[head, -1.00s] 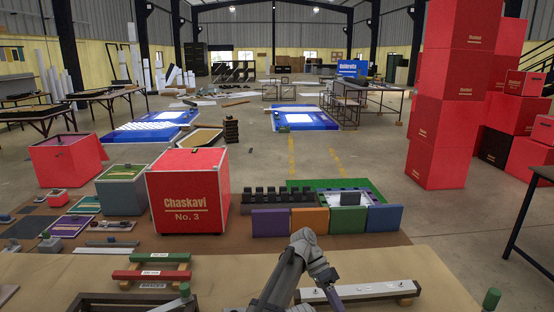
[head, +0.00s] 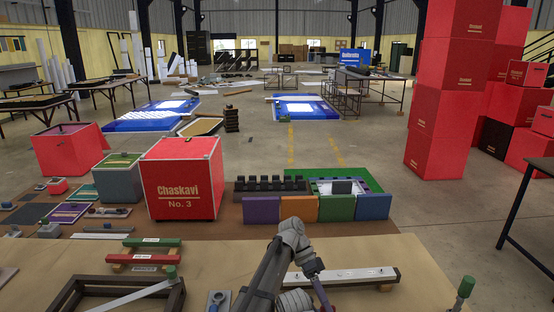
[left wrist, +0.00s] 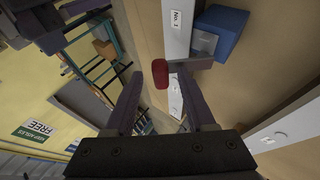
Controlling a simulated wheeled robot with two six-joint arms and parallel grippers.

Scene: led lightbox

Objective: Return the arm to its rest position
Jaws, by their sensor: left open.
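My left arm enters at the bottom middle of the head view and bends at a grey elbow. Its gripper is cut off or hidden there. In the left wrist view my left gripper (left wrist: 160,92) is open, its two dark fingers spread apart. A small red rounded piece (left wrist: 160,74) appears between the fingertips. I cannot tell its distance, but neither finger seems to touch it. My right gripper is in neither view.
A white bar (head: 350,275) on a dark base lies right of my arm. A green-topped post (head: 467,286) stands further right. A dark frame (head: 100,298) holds a slanted grey strip. The red Chaskavi box (head: 180,182) and coloured panels (head: 297,208) stand behind. Mat is bare at the right.

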